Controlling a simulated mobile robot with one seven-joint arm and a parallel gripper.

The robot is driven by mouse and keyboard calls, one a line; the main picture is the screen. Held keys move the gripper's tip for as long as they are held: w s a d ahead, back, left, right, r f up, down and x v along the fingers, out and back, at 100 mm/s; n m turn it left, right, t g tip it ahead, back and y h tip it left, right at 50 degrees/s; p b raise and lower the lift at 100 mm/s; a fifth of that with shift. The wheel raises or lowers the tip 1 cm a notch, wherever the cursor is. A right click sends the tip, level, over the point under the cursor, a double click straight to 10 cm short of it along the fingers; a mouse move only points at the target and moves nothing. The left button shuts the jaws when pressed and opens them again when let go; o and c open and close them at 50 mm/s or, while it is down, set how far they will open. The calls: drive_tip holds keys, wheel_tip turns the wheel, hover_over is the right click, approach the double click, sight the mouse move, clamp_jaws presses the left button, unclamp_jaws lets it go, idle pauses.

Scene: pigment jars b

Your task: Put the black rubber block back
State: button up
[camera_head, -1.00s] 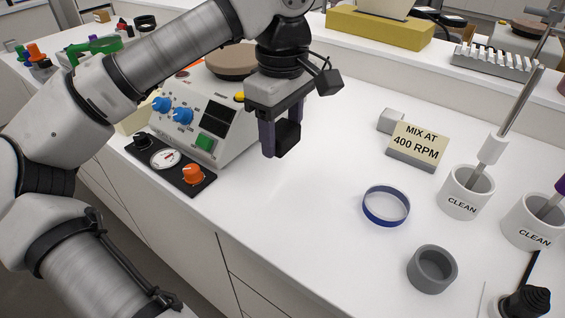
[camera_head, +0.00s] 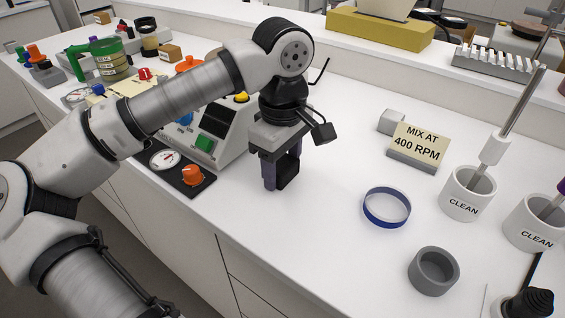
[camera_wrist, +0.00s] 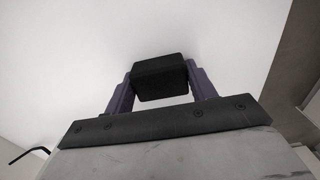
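The black rubber block (camera_head: 288,174) is between the two purple-grey fingers of my gripper (camera_head: 281,178), over the white bench just right of the grey instrument with knobs. In the wrist view the block (camera_wrist: 161,77) sits between both fingertips (camera_wrist: 160,88), with a finger against each side. The gripper is shut on it. The fingertips are low over the bench; I cannot tell whether the block touches the surface. One finger partly hides the block in the head view.
The grey instrument (camera_head: 222,125) and a dark panel with an orange knob (camera_head: 191,175) stand left of my gripper. To the right are a blue ring (camera_head: 387,208), a grey cup (camera_head: 433,270), a sign (camera_head: 419,143) and white CLEAN pots (camera_head: 467,193). Bare bench (camera_head: 310,235) lies in front.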

sight(282, 164)
drive_tip(key=o, duration=0.4)
wheel_tip(282, 164, up, 12)
drive_tip(key=shift+r+p, duration=0.25)
drive_tip(key=shift+p, duration=0.05)
